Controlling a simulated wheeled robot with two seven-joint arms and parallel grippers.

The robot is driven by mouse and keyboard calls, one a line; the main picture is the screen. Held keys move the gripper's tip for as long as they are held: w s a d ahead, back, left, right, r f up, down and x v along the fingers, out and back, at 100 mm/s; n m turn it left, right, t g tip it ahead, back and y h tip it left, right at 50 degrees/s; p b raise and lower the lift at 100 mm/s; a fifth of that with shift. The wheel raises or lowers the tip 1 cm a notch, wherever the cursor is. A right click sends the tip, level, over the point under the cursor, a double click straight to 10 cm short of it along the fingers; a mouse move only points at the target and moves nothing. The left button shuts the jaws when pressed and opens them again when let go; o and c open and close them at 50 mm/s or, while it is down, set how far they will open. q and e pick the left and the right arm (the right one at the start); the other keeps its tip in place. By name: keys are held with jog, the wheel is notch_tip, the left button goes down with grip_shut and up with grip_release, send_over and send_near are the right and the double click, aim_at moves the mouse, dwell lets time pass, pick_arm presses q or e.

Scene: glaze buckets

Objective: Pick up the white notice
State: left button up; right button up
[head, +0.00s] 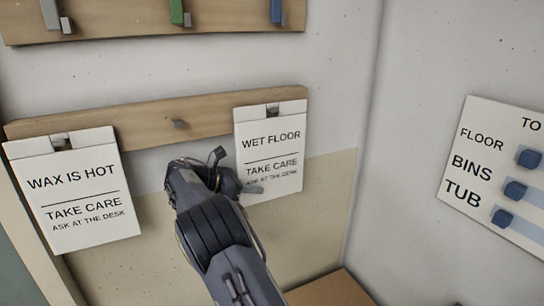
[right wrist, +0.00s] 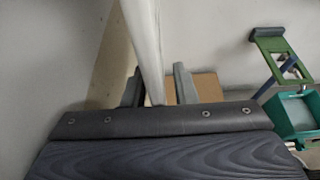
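Two white notices hang from a wooden rail. One reads "WET FLOOR" (head: 272,142) and hangs at the rail's right end; the other reads "WAX IS HOT" (head: 78,196) and hangs at its left end. My right gripper (head: 238,174) is at the lower left edge of the WET FLOOR notice and covers a little of it. In the right wrist view the two fingers (right wrist: 157,84) stand apart, with the white notice (right wrist: 144,40) edge-on between them. A gap shows on the right finger's side; contact on the left finger's side is unclear. My left gripper is out of view.
A higher board (head: 120,20) carries coloured hooks. A sign with blue knobs (head: 500,175) is on the right wall. A brown box top (head: 330,290) lies below. A green stand (right wrist: 270,50) and teal bin (right wrist: 292,114) stand right.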

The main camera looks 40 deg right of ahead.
grip_shut()
